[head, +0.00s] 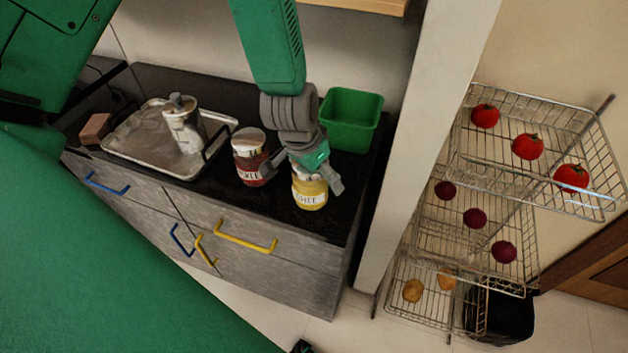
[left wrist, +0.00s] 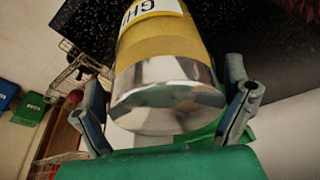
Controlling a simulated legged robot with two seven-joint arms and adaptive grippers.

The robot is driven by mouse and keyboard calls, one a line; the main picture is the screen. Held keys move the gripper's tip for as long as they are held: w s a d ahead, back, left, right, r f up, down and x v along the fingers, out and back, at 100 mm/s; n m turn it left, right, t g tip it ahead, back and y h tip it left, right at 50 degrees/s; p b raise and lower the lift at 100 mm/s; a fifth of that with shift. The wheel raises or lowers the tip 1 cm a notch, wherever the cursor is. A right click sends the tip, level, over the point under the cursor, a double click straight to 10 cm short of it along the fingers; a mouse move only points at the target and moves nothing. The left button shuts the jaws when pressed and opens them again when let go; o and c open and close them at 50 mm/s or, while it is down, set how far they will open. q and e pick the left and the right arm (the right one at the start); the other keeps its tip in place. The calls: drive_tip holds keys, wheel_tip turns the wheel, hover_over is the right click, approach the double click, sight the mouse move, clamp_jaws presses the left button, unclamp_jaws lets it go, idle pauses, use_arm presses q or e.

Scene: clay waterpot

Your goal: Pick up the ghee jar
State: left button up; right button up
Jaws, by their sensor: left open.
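The ghee jar (head: 309,192) is a yellow jar with a white label, standing on the dark counter near its front edge. Its silver lid faces the camera in the left wrist view (left wrist: 168,92). My left gripper (head: 303,186) is over the jar from above, with one finger on each side of it. In the left wrist view my left gripper (left wrist: 170,115) is open, and gaps show between its fingers and the jar. The jar's top is partly hidden by the gripper in the head view. My right gripper is not in view.
A red-brown pickle jar (head: 250,168) stands close left of the gripper. A green bin (head: 350,118) is behind it to the right. A wire rack (head: 540,180) with produce stands right of a wall post.

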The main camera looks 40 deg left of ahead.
use_arm(q)
drive_tip(key=shift+a, duration=0.35)
drive_tip(key=shift+c, duration=0.8)
drive_tip(key=shift+s+a, duration=0.1)
drive_tip(key=c, duration=1.6)
drive_tip(key=shift+o, duration=0.2)
drive_tip(key=shift+d, duration=0.2)
drive_tip(key=shift+r, duration=0.1)
